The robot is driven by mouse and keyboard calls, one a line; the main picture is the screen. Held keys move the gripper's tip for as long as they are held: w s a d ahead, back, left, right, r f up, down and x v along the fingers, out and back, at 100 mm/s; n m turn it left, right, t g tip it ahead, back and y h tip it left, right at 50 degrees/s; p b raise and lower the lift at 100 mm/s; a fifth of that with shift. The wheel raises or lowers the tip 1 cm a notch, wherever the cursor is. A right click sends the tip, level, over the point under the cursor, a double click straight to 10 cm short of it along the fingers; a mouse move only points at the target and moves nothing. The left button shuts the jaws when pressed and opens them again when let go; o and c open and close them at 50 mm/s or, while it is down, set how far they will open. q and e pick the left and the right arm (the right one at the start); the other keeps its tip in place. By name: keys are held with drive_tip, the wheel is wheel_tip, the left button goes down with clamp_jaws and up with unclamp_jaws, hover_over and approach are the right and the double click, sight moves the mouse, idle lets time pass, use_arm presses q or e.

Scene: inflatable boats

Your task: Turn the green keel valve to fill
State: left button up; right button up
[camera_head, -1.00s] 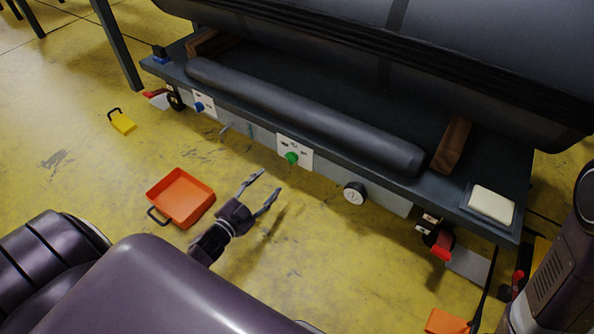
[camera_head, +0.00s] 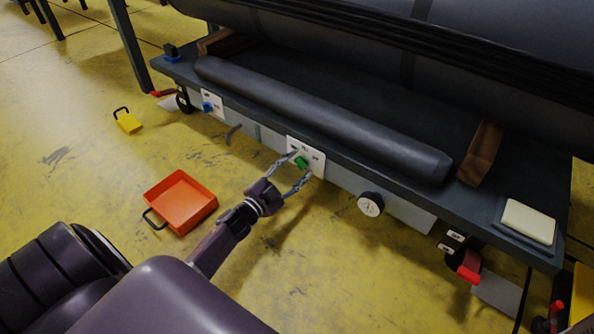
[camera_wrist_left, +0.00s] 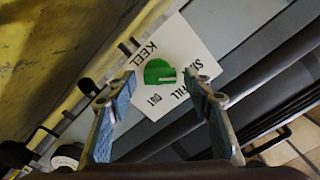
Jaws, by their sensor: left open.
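The green keel valve (camera_head: 302,162) is a small knob on a white label plate (camera_head: 317,160) on the front of the dark bench. In the left wrist view the green valve (camera_wrist_left: 159,72) sits on a plate (camera_wrist_left: 196,50) with printed words, of which KEEL and FILL can be read. My left gripper (camera_head: 294,170) is open, its fingertips close to the plate with the valve between them. In the left wrist view its two fingers (camera_wrist_left: 164,86) stand either side of the valve, apart from it. The right gripper is not seen.
A blue valve (camera_head: 207,106) on another plate is to the left. A round gauge (camera_head: 371,204) is to the right. A dark tube (camera_head: 320,118) lies on the bench (camera_head: 480,222) under the boat (camera_head: 400,50). An orange tray (camera_head: 181,202) stands on the floor.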

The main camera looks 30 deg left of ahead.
use_arm(q)
drive_tip(key=c, duration=1.2)
drive_tip(key=shift+o, duration=0.2)
drive_tip(key=shift+m+p, duration=0.3)
drive_tip(key=shift+m, duration=0.6)
drive_tip(key=m, duration=0.2)
drive_tip(key=shift+d+m, duration=0.1)
drive_tip(key=shift+m, duration=0.2)
drive_tip(key=m, duration=0.5)
drive_tip(key=shift+d, duration=0.1)
drive_tip(key=shift+m, duration=0.3)
